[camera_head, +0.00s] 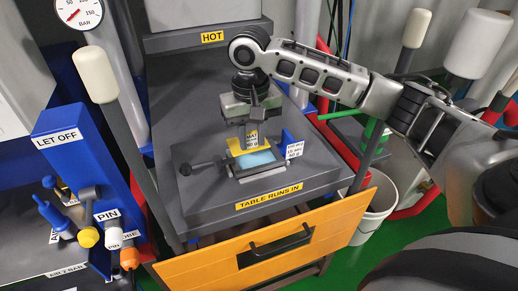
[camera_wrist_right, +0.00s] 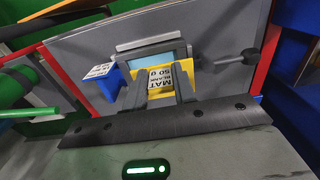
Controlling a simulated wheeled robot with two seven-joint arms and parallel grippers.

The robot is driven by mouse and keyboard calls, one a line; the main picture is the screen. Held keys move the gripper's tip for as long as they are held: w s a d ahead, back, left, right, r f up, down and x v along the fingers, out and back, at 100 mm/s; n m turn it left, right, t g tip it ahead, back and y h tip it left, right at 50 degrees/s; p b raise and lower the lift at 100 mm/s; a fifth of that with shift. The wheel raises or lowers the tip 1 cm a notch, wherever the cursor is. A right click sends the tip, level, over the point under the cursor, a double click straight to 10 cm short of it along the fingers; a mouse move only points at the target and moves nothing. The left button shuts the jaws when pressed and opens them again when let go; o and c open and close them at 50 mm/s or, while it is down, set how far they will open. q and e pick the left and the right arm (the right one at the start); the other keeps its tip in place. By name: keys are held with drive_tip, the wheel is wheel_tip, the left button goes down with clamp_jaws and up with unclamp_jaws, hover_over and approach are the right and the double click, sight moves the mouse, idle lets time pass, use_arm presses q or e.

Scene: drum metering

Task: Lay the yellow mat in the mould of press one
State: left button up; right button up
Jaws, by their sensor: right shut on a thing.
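My right gripper (camera_head: 252,134) hangs from above over the table of the press, its fingers shut on the yellow mat (camera_head: 236,146). The mat bears a white label reading MAT BLANK 50 g, which shows between the fingers in the right wrist view (camera_wrist_right: 159,79). The mould (camera_head: 267,173) is a grey frame with a light blue inside, lying on the dark press table. The mat is at the mould's back edge in the head view and covers part of it. I cannot tell whether they touch. My left gripper is not in view.
A blue block with a white label (camera_head: 293,150) stands right of the mould. A dark knobbed handle (camera_head: 187,169) sticks out on the left. The HOT-marked upper part (camera_head: 212,37) is behind my gripper. An orange guard with a handle (camera_head: 275,245) is in front. A white bucket (camera_head: 376,215) stands right.

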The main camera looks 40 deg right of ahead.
sight(259, 148)
drive_tip(key=shift+w+d+f, duration=0.1)
drive_tip(key=shift+d+f, duration=0.35)
drive_tip(key=shift+f, duration=0.1)
drive_tip(key=f, duration=0.2)
drive_tip(key=d+f, duration=0.1)
drive_tip(key=f, duration=0.1)
drive_tip(key=shift+w+d+f+p, duration=0.15)
drive_tip(key=shift+f+p, duration=0.05)
drive_tip(key=shift+p, duration=0.1)
drive_tip(key=shift+f, duration=0.15)
drive_tip(key=shift+f, duration=0.15)
drive_tip(key=o, duration=1)
wheel_tip(259, 148, up, 12)
drive_tip(key=shift+r+b, duration=0.2)
drive_tip(key=shift+b, duration=0.1)
